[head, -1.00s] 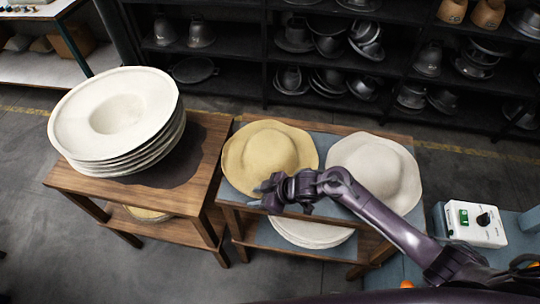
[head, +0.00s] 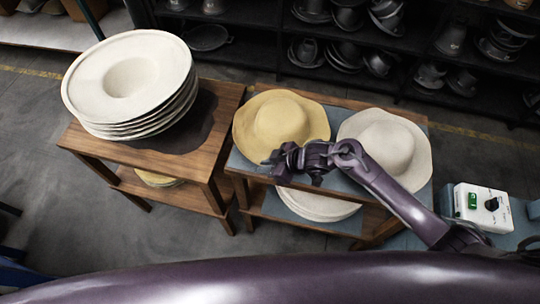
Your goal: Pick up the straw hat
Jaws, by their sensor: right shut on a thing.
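The yellow straw hat (head: 279,122) lies crown up on the left of the blue-topped wooden table (head: 240,168). My right gripper (head: 272,160) is at the hat's front brim, shut on it. My right arm reaches in from the right and hides a little of the brim's front right edge. I cannot see a gap between the hat and the table top. My left gripper is out of view.
A white hat (head: 384,147) sits on the right of the same table, partly behind my right arm. White hats (head: 312,205) lie on the lower shelf. A stack of white hats (head: 130,75) stands on the wooden table at left. A white control box (head: 482,209) is at right. Dark shelves (head: 300,88) line the back.

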